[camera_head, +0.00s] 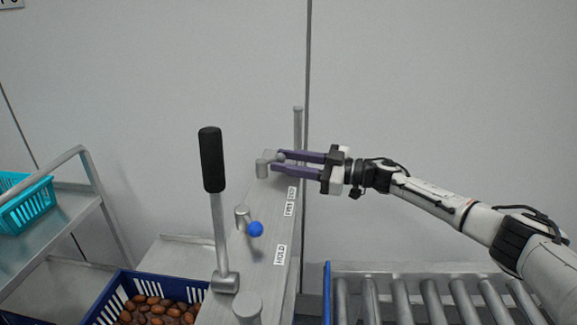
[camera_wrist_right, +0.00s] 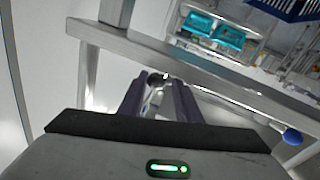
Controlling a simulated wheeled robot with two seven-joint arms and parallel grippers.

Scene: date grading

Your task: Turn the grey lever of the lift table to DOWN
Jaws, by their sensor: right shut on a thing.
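The grey lever (camera_head: 263,168) sits near the far end of the lift table's narrow grey top panel (camera_head: 262,205). Its short arm points right, toward my fingers. My right gripper (camera_head: 277,163) reaches in from the right and its purple fingers are shut on the lever's end. My left gripper is not in view.
A lever with a blue knob (camera_head: 255,229) stands nearer, beside a HOLD label (camera_head: 281,254). A tall black-handled lever (camera_head: 211,160) rises left of it. A blue crate of dates (camera_head: 125,277), a cart with a teal basket (camera_head: 30,207) and a roller conveyor (camera_head: 430,270) surround the panel.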

